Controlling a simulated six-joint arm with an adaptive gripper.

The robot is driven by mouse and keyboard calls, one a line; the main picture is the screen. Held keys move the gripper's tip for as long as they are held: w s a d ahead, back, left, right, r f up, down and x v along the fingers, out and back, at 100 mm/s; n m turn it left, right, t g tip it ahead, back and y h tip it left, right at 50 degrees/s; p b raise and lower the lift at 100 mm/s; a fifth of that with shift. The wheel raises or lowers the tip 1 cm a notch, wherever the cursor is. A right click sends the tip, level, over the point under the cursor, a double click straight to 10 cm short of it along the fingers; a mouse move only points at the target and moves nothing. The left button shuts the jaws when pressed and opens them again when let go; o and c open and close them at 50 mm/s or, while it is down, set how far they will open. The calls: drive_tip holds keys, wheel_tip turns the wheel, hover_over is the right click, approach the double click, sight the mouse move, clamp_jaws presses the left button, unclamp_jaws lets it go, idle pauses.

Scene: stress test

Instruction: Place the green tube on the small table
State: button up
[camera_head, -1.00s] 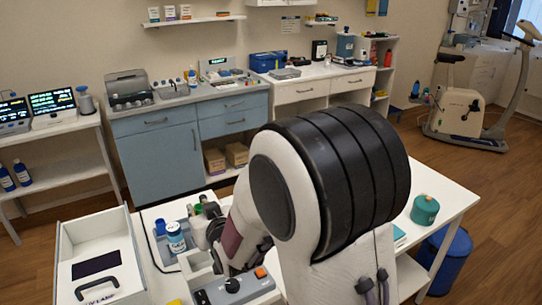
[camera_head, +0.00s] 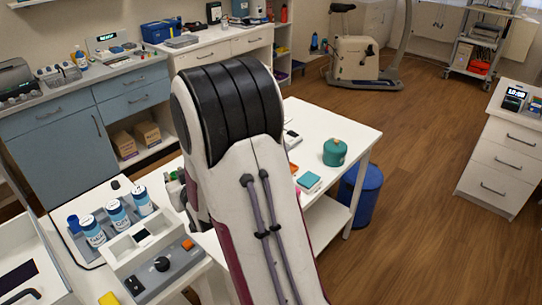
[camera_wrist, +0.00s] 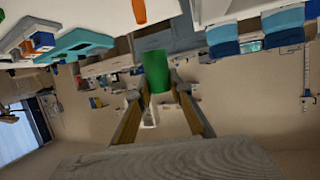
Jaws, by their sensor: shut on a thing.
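The green tube (camera_wrist: 157,70) shows in the wrist view between the fingertips of my gripper (camera_wrist: 163,90), which is shut on it. In the head view my arm hides most of the gripper, and I cannot tell the held tube apart there. A white table (camera_head: 318,118) stands to the right behind my arm. I cannot tell for sure that it is the small table.
A teal jar (camera_head: 334,153) and a small teal box (camera_head: 309,182) stand on the white table. A blue bin (camera_head: 368,195) is beside it. Open floor lies right.

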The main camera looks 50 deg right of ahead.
drive_tip(key=d+f, duration=0.2)
drive_tip(key=d, duration=1.1)
drive_tip(key=s+d+f, duration=0.1)
drive_tip(key=d+f, duration=0.2)
drive_tip(key=d, duration=1.1)
drive_tip(key=shift+s+f, duration=0.15)
drive_tip(key=shift+f, duration=0.1)
drive_tip(key=shift+f, duration=0.15)
drive_tip(key=shift+f, duration=3)
drive_tip(key=shift+f, duration=1.9)
drive_tip(key=shift+f, duration=0.1)
